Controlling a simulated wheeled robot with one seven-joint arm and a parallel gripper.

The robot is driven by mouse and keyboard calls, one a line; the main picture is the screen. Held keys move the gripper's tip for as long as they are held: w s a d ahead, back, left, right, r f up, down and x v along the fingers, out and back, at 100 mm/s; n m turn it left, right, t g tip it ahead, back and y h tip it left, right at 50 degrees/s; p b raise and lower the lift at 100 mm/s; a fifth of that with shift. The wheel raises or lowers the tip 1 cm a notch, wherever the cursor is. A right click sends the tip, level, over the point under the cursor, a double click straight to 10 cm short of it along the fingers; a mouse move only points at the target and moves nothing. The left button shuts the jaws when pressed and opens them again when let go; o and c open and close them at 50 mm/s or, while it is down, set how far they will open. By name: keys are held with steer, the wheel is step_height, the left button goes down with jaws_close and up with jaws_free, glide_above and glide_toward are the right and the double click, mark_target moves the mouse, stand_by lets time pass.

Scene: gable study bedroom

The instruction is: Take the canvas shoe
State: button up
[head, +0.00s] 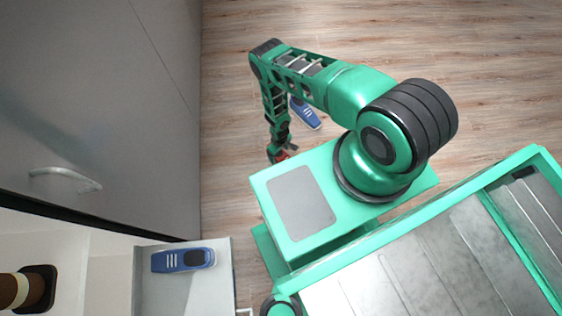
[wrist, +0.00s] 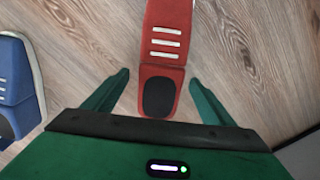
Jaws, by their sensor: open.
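A red canvas shoe (wrist: 165,62) with white lace bars and a dark opening lies on the wood floor in the wrist view, its opening end toward my gripper (wrist: 158,78). My gripper is open, with one green finger on each side of that end. I cannot tell whether the fingers touch it. In the head view only a bit of red (head: 282,156) shows under my gripper (head: 277,150). A blue shoe (head: 306,114) lies on the floor beside my arm; a blue shoe (wrist: 14,88) also shows at the left edge of the wrist view.
Another blue shoe (head: 168,261) lies on a pale ledge (head: 160,295) at the lower left. A grey door panel (head: 110,90) with a handle (head: 65,179) stands at the left. The wood floor (head: 480,50) is clear at the upper right.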

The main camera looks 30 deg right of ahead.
steer(key=shift+f, duration=0.65)
steer(key=c, duration=1.3)
steer(key=shift+r, duration=0.15)
